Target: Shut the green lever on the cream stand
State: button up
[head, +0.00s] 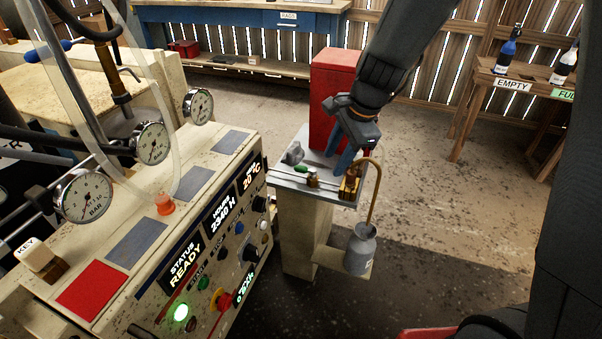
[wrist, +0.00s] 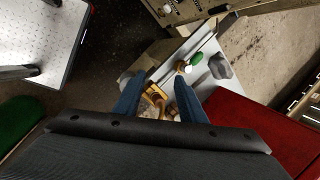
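The cream stand (head: 308,235) has a grey top plate with a valve on it. The green lever (head: 301,168) is a short green handle near the plate's left-middle; it also shows in the wrist view (wrist: 197,57), beyond my fingertips. A brass fitting (head: 350,186) sits at the plate's right corner and shows between and below my fingers in the wrist view (wrist: 154,97). My gripper (head: 340,168) is over the back right of the plate, its blue fingers pointing down. The fingers are spread with a gap between them. They appear apart from the green lever.
A red box (head: 335,88) stands directly behind the plate. A grey knob (head: 293,154) sits beside the lever. A curved brass pipe (head: 378,190) leads to a grey canister (head: 360,250) on a lower shelf. The compressor panel (head: 190,250) is close on the left.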

aim_at(301, 167)
jog(key=w+a+f+m+b, duration=0.1)
jog(key=w+a+f+m, duration=0.1)
jog(key=w+f, duration=0.1)
jog(key=w+a+f+m+b, duration=0.1)
jog(key=w+a+f+m, duration=0.1)
jog(key=w+a+f, duration=0.1)
jog(key=w+a+f+m+t+y+b, duration=0.1)
jog(key=w+a+f+m+b, duration=0.1)
jog(key=w+f, duration=0.3)
jog(key=shift+a+f+m, duration=0.3)
jog(key=shift+a+m, duration=0.1)
jog(key=shift+a, duration=0.25)
jog(key=c, duration=0.9)
jog(key=shift+d, duration=0.15)
grip_shut()
